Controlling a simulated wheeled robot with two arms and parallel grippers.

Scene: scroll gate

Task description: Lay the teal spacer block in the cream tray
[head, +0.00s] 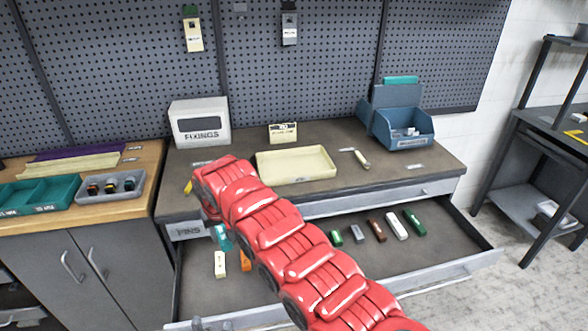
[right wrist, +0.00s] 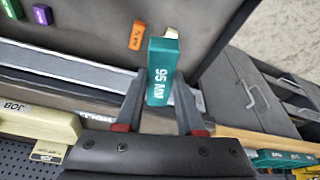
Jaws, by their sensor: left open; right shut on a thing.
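The teal spacer block (right wrist: 163,72), marked 95 MM, is held between the two fingers of my right gripper (right wrist: 160,108) in the right wrist view. In the head view, part of the teal block (head: 222,238) shows beside the end of my red right arm, above the left part of the open drawer. My right gripper (head: 213,222) is mostly hidden there by the arm. The cream tray (head: 328,165) lies on the bench top, to the right of and behind the gripper, and looks empty. It also shows in the right wrist view (right wrist: 40,126). My left gripper is not in view.
The open drawer (head: 440,255) holds several coloured blocks, including an orange block (head: 245,260) near the gripper. A FIXINGS box (head: 200,122) stands left of the tray. A blue bin (head: 405,130) and a small pale tool (head: 361,158) are to its right. A card (head: 283,132) stands behind it.

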